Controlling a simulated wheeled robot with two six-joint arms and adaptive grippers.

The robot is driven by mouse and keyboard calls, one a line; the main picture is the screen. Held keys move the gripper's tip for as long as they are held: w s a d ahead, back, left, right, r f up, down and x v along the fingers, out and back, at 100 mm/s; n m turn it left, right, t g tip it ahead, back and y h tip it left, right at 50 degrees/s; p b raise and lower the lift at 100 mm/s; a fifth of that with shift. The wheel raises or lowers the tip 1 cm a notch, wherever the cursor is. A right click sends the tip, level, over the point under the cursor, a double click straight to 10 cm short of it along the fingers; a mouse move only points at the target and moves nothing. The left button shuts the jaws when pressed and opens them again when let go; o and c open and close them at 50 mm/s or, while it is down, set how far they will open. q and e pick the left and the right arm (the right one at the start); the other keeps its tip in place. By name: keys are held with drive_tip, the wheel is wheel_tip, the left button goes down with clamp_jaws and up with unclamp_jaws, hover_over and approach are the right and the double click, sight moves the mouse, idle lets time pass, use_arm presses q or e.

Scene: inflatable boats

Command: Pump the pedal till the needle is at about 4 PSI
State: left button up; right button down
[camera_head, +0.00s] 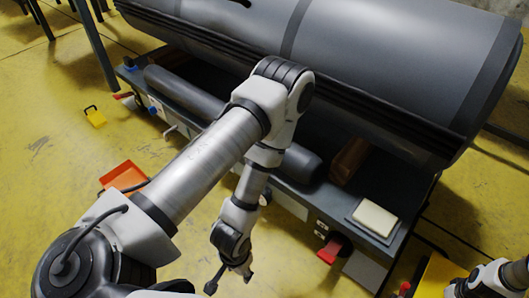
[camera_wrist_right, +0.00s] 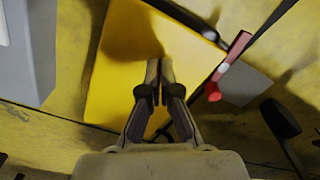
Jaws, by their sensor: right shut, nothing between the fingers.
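A bright yellow plate (camera_head: 436,273), which looks like the pedal, is at the lower right of the head view beside my right gripper. The plate also fills the upper middle of the right wrist view (camera_wrist_right: 130,65). My right gripper (camera_wrist_right: 157,68) is shut and empty, its fingertips in front of the plate; I cannot tell whether they touch it. In the head view its fingers are cut off or hidden. My left gripper (camera_head: 229,281) hangs low near the bottom middle, fingers apart and empty. I can make out no gauge or needle.
A large grey inflatable roll (camera_head: 400,50) lies over a dark bench (camera_head: 310,200) across the back. A pale box (camera_head: 375,218) sits on the bench. A red bar (camera_wrist_right: 228,68) is right of the plate. An orange tray (camera_head: 122,176) lies on the left floor.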

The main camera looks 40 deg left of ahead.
drive_tip(key=shift+f+b, duration=1.45)
drive_tip(key=shift+f, duration=0.9)
wheel_tip(320, 180, up, 5)
drive_tip(key=p, duration=0.4)
drive_tip(key=shift+f, duration=0.1)
